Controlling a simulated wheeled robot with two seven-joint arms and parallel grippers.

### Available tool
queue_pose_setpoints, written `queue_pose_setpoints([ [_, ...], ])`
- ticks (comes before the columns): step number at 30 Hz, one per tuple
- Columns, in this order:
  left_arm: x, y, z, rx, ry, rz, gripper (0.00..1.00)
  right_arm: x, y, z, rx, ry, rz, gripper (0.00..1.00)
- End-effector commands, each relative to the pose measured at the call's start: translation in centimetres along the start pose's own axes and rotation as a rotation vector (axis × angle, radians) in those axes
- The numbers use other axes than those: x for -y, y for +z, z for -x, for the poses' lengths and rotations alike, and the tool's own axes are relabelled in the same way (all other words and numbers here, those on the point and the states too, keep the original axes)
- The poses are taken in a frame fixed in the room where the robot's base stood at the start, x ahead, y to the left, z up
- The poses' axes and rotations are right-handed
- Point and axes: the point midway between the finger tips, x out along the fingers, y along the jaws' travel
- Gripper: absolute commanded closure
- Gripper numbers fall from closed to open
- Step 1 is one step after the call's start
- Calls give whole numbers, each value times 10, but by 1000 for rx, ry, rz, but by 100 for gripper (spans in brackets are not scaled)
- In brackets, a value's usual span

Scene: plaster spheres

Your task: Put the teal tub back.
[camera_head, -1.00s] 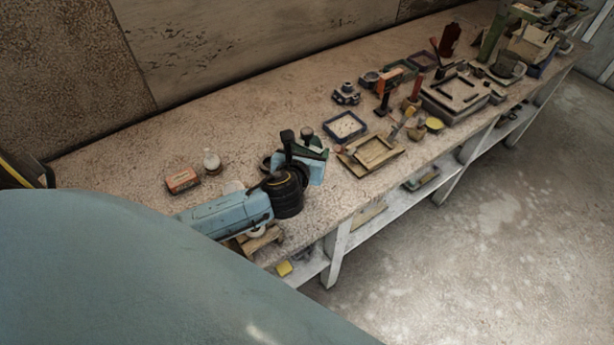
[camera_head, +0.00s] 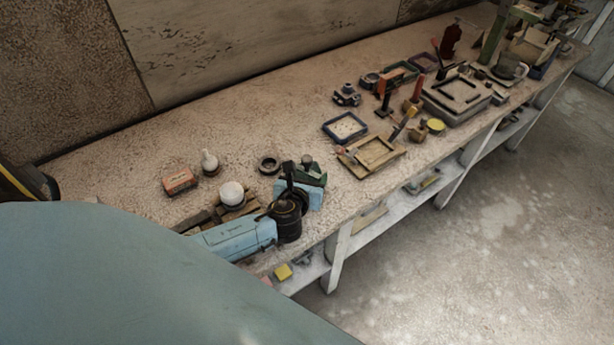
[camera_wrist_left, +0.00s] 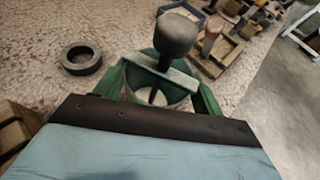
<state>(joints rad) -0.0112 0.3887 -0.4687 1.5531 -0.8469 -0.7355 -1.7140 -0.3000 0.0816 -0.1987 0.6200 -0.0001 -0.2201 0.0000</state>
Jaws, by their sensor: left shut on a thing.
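The teal tub (camera_wrist_left: 158,92) is between the green fingers of my left gripper (camera_wrist_left: 160,88), with its rim and pale inside showing in the left wrist view. A grey bar and a dark round-topped handle (camera_wrist_left: 176,36) overlap it there; I cannot tell whether the handle stands in the tub or behind it. In the head view my left gripper (camera_head: 303,178) is over the near part of the bench, shut on the tub, which is small and mostly hidden by the wrist there. My right gripper is not in view.
A dark ring (camera_head: 269,163) lies left of the gripper. A white round piece (camera_head: 232,193), a small bottle (camera_head: 210,161) and an orange box (camera_head: 180,181) stand farther left. A wooden tray (camera_head: 371,156) and a blue-rimmed tray (camera_head: 345,127) lie to the right. The bench's back left is clear.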

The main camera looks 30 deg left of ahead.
Motion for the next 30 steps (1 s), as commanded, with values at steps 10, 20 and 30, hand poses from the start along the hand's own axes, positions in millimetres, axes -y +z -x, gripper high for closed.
queue_pose_setpoints([
  [10,0,-1,0,-1,0,0,9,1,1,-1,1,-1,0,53],
  [20,0,1,15,-2,-1,-1,9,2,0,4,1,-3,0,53],
  [30,0,1,86,-3,-3,0,9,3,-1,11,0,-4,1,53],
])
